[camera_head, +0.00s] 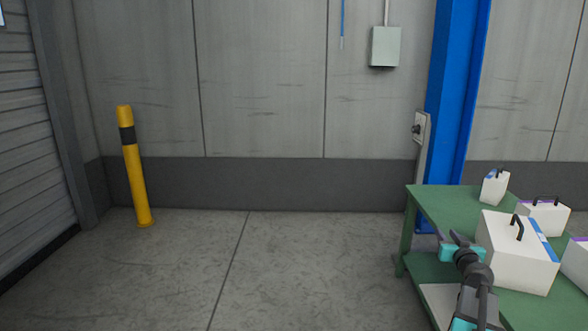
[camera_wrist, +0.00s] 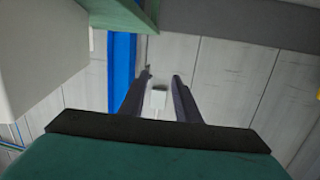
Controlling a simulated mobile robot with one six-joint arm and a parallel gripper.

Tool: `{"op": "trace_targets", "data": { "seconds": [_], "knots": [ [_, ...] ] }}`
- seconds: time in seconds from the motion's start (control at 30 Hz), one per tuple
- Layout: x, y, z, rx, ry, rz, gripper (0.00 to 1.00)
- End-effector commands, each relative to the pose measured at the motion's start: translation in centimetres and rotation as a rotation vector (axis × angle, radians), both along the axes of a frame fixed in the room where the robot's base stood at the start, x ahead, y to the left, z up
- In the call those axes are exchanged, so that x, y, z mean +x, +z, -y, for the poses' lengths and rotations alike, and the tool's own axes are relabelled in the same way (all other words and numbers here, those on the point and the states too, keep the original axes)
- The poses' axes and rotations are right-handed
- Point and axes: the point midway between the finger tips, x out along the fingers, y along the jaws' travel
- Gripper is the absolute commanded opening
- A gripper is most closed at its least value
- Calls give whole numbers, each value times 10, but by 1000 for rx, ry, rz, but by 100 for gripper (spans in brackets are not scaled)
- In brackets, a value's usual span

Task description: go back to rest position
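My gripper (camera_head: 449,239) is low at the right of the head view, in front of the left part of the green table (camera_head: 430,203). In the wrist view its two dark fingers (camera_wrist: 162,76) stand apart with nothing between them; the wall shows through the gap. A large white box with a black handle (camera_head: 515,255) stands on the table just right of my gripper. A pale box face, probably this box, fills the upper left of the wrist view (camera_wrist: 45,60).
Smaller white boxes (camera_head: 495,188) (camera_head: 546,216) stand farther back on the table, and another is cut off at the right edge (camera_head: 576,262). A blue column (camera_head: 456,90) rises behind the table. A yellow post (camera_head: 136,175) stands at the left. The floor between is clear.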

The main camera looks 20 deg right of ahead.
Motion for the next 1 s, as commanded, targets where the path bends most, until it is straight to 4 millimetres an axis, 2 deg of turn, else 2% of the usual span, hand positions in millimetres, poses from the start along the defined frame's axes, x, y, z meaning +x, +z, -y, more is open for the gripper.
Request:
{"op": "trace_targets", "data": {
  "seconds": [0.03, 0.2, 0.37, 0.5, 0.63, 0.77, 0.87, 1.0],
  "knots": [
    [15, -5, -20, 11, 30, -18, 30],
    [52, -41, -83, 33, 124, -89, 30],
    [78, -77, -149, 47, 224, -169, 30],
    [92, -110, -211, 65, 316, -241, 30],
    [97, -139, -268, 83, 403, -314, 30],
    [94, -170, -326, 104, 489, -393, 30],
    [86, -192, -370, 122, 555, -456, 30],
    [66, -223, -430, 150, 644, -556, 30]
  ]
}}
